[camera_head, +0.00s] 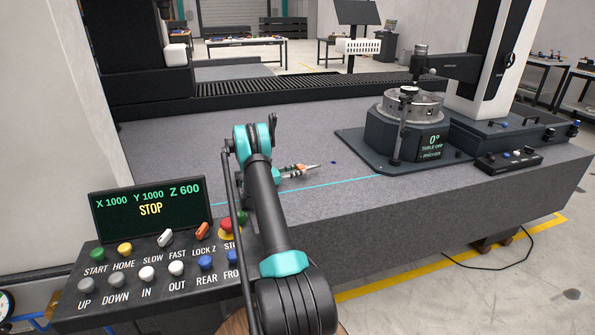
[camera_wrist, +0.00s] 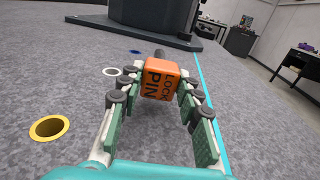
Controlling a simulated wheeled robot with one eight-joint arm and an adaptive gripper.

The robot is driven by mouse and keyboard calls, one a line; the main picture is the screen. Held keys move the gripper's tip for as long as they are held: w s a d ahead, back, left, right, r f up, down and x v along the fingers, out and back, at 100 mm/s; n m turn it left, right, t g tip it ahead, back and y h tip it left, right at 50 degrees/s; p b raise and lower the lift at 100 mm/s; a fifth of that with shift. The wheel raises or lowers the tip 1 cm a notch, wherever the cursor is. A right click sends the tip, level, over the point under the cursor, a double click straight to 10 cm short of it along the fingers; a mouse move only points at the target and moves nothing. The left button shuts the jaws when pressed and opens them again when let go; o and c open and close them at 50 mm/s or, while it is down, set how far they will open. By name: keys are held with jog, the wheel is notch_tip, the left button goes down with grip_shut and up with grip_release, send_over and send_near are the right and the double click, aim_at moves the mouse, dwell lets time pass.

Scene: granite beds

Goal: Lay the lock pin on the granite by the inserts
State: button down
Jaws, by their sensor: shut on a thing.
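The lock pin (camera_wrist: 160,80) is an orange block marked LOCK PIN with a dark shaft pointing away. My gripper (camera_wrist: 155,88) is shut on the block, with its green pads on both sides. In the head view my gripper (camera_head: 291,172) is low over the granite (camera_head: 230,148), and I cannot tell whether the pin touches it. In the wrist view a yellow-ringed insert (camera_wrist: 49,128) lies at the left, a white-ringed insert (camera_wrist: 112,71) just left of the pin, and a blue insert (camera_wrist: 135,51) farther off. My arm hides part of the granite in the head view.
A cyan line (camera_head: 340,188) runs along the granite near its front edge, right of the pin. A dark rotary table (camera_head: 378,133) stands on its base plate at the right. A control panel (camera_head: 150,265) is at the front left.

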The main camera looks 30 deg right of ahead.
jog(key=c, duration=1)
grip_release()
jog(key=shift+f, duration=0.1)
jog(key=shift+w+a, duration=0.2)
jog(key=shift+a, duration=2.3)
notch_tip(320, 180, up, 10)
